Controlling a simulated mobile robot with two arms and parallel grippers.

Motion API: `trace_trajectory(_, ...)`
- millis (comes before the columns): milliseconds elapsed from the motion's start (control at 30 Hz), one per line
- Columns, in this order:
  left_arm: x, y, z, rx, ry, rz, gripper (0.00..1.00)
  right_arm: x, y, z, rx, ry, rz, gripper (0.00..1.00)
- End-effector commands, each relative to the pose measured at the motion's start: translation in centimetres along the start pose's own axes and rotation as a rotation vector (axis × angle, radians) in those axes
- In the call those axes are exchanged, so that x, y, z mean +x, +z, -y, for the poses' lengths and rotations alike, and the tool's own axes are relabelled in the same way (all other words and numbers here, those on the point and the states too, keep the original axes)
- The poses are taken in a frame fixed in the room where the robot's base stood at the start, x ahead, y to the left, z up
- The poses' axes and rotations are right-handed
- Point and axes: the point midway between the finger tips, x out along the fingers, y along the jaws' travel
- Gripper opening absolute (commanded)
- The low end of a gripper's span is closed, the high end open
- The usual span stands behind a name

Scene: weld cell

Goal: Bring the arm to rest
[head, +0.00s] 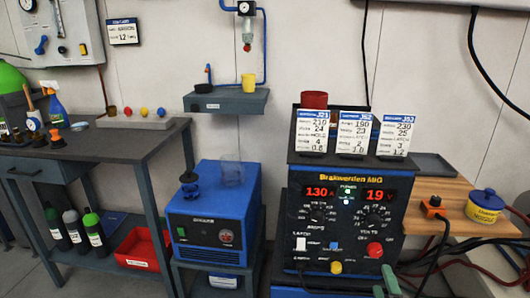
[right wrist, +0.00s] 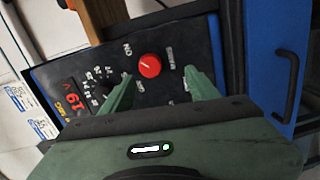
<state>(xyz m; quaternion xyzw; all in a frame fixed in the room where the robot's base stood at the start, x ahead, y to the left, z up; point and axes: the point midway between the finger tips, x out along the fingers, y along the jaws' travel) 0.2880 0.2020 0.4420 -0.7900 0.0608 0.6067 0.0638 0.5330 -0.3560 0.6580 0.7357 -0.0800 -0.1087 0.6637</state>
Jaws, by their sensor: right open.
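My right gripper (head: 385,282) shows at the bottom of the head view, with its green fingers in front of the lower right of the welder's front panel. In the right wrist view, its two green fingers (right wrist: 160,86) are spread apart with nothing between them. The welder (head: 347,210) has lit red displays reading 130 A and 19 V. Its red knob (head: 374,249) also shows in the right wrist view (right wrist: 149,66), just beyond and between the fingers. I cannot tell whether a finger touches the panel. My left gripper is not in the frames.
Three job cards (head: 355,134) and a red cup (head: 314,100) stand on top of the welder. A wooden bench (head: 440,200) with a blue-lidded tub (head: 485,206) and cables is at the right. A blue machine (head: 213,218) and a dark workbench (head: 100,146) are to the left.

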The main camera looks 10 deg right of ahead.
Motion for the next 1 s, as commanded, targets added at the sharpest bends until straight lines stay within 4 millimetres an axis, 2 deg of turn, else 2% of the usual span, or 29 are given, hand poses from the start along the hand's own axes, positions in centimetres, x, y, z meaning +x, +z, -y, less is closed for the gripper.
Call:
trace_trajectory(67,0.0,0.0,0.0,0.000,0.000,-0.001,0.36,-1.2,0.3,2.6,0.127,-0.092,0.052,0.60)
trace_trajectory(167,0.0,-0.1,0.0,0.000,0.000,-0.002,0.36,-4.3,0.4,8.0,0.367,-0.287,0.166,0.60)
trace_trajectory(200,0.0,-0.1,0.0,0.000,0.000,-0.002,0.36,-6.1,0.1,10.4,0.466,-0.379,0.221,0.60)
trace_trajectory(300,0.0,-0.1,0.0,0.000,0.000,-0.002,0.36,-10.6,-1.0,15.3,0.651,-0.579,0.345,0.60)
trace_trajectory(400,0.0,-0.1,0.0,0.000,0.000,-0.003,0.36,-14.8,-2.4,18.6,0.768,-0.739,0.446,0.60)
trace_trajectory(600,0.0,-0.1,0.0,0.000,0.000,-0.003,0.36,-22.2,-4.9,22.4,0.901,-0.991,0.610,0.60)
trace_trajectory(733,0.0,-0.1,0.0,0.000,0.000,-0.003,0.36,-26.8,-6.4,23.8,0.949,-1.136,0.707,0.60)
trace_trajectory(800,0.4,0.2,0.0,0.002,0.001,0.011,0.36,-26.8,-6.3,24.2,0.944,-1.142,0.718,0.60)
trace_trajectory(1000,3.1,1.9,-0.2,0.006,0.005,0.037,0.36,-27.4,-5.6,27.3,0.926,-1.157,0.733,0.60)
